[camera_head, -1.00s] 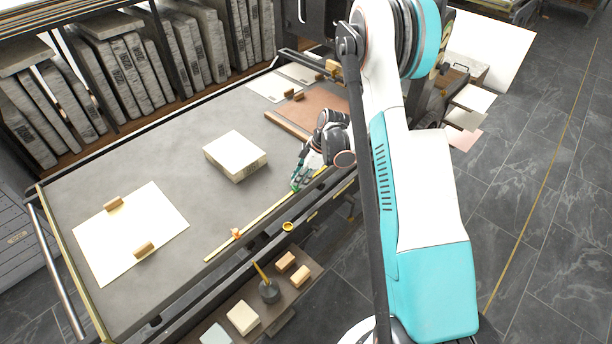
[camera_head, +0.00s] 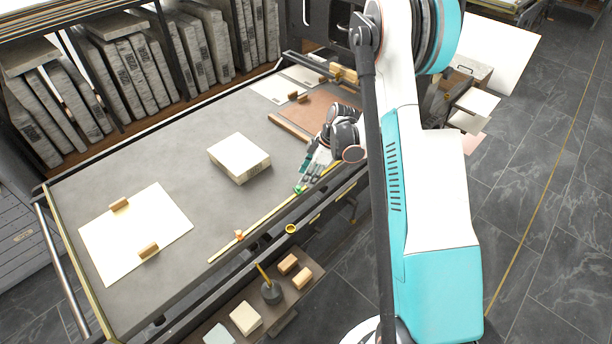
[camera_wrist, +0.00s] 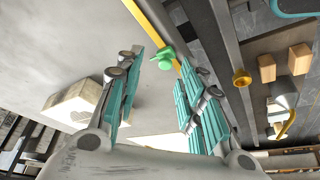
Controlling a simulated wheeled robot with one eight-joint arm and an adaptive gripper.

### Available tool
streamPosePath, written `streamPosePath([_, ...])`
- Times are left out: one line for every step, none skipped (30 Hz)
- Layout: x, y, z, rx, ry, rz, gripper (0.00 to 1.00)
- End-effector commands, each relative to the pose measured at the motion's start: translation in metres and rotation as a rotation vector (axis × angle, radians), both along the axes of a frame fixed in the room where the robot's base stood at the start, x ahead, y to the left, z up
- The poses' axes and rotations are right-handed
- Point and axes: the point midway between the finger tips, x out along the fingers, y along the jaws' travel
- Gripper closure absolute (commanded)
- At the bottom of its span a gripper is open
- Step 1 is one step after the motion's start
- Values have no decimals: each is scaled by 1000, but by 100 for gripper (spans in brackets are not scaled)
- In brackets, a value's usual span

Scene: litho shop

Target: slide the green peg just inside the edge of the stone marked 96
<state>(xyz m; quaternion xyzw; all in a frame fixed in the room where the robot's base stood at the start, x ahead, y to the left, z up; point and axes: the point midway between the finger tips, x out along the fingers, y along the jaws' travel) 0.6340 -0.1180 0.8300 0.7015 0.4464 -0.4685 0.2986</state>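The green peg (camera_head: 298,189) sits on the yellow rule (camera_head: 268,215) along the table's front edge. In the wrist view the green peg (camera_wrist: 164,55) lies between and slightly beyond my fingertips, nearer the right finger. My gripper (camera_wrist: 160,62) is open, with a clear gap between its fingers; whether one touches the peg I cannot tell. In the head view my gripper (camera_head: 303,181) is right at the peg. A pale stone block (camera_head: 239,156) lies on the table left of my gripper, dark marking on its side, number unreadable. It also shows in the wrist view (camera_wrist: 78,103).
An orange peg (camera_head: 239,235) sits farther left on the rule. A brass ring (camera_head: 291,229) is on the front rail. Paper (camera_head: 133,240) with two wooden blocks lies at left, a brown board (camera_head: 312,108) behind my gripper. A lower shelf holds small blocks. Grey table around the stone is clear.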

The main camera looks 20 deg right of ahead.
Motion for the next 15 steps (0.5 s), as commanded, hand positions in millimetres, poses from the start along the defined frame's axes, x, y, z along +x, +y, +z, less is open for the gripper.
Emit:
streamPosePath([-1,-1,4,0,0,-1,64])
streamPosePath([-1,-2,6,0,0,-1,64])
streamPosePath([-1,-3,8,0,0,-1,64])
streamPosePath([-1,-4,10,0,0,-1,64])
streamPosePath([-2,-4,12,0,0,-1,64])
streamPosePath([-2,-5,14,0,0,-1,64])
streamPosePath([-3,-6,16,0,0,-1,64])
streamPosePath([-3,-6,18,0,0,-1,64])
streamPosePath([-3,-7,20,0,0,-1,64])
streamPosePath([-4,-8,22,0,0,-1,64])
streamPosePath([-4,-8,24,0,0,-1,64])
streamPosePath([-4,-9,26,0,0,-1,64])
streamPosePath([-5,-10,28,0,0,-1,64])
streamPosePath([-5,-10,29,0,0,-1,64])
streamPosePath([-5,-11,32,1,1,-1,64])
